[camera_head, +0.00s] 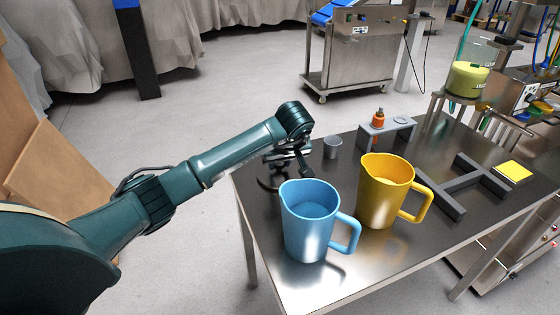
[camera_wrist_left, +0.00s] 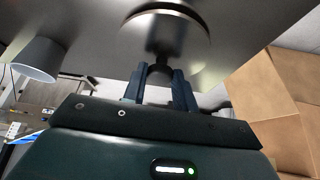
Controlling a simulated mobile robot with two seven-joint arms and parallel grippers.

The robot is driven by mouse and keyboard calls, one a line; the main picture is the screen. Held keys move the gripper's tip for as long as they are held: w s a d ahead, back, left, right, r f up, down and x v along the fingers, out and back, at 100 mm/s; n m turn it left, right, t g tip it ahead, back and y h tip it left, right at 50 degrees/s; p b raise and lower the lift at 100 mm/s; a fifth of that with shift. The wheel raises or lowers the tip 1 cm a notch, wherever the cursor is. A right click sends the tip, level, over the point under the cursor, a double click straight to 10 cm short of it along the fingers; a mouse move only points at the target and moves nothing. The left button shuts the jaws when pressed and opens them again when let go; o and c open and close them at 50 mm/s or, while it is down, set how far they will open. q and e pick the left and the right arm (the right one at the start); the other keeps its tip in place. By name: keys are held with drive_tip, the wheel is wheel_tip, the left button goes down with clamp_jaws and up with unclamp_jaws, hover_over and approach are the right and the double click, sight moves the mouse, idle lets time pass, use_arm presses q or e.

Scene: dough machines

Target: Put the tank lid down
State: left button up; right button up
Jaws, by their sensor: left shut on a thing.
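The tank lid is a round metal disc (camera_head: 268,182) low at the left edge of the steel table (camera_head: 330,285). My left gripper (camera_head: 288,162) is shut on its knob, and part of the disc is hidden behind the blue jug. In the left wrist view the fingers (camera_wrist_left: 160,78) stand on both sides of the dark knob, with the lid (camera_wrist_left: 168,22) beyond it against the table surface. I cannot tell whether the lid touches the table. A clear tank with yellow-green contents (camera_head: 467,78) stands at the back right. My right gripper is not in view.
A blue jug (camera_head: 308,230) and a yellow jug (camera_head: 383,195) stand close to the lid. A small grey cup (camera_head: 333,147) is behind it. A grey stand with an orange bottle (camera_head: 378,118), a dark frame (camera_head: 462,185) and a yellow pad (camera_head: 513,172) are farther right.

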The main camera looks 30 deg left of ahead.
use_arm(q)
drive_tip(key=o, duration=1)
drive_tip(key=shift+c, duration=0.2)
drive_tip(key=shift+s+d+r, duration=0.1)
drive_tip(key=shift+r, duration=0.35)
drive_tip(key=p+v, duration=0.2)
drive_tip(key=v, duration=0.9)
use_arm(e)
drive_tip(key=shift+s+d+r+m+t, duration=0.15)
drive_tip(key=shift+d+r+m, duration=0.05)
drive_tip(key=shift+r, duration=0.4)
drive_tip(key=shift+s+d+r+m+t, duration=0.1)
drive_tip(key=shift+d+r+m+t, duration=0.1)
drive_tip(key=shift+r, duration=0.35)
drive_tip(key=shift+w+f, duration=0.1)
